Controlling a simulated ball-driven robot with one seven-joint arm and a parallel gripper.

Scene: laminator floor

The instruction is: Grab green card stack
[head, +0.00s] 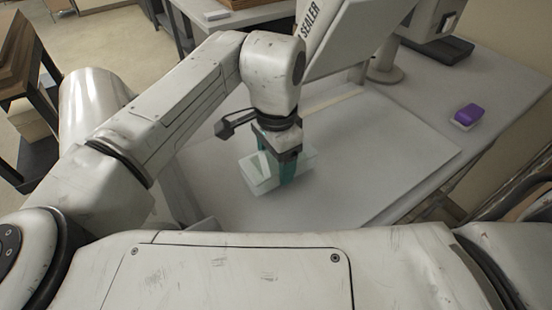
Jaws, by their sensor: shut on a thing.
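My gripper (278,178) points down over the light grey table and is shut on a pale green stack (256,173), which I take to be the green card stack. The stack shows on both sides of the teal-coloured fingers, with more of it to the left. The fingers and wrist hide its middle. I cannot tell whether its underside touches the table.
A purple block (468,113) on a white base lies on the table's right side. A large white machine (350,40) marked "SEALER" stands behind my gripper. A dark-based device (435,42) is at the back right. The tabletop (375,150) right of my gripper is clear.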

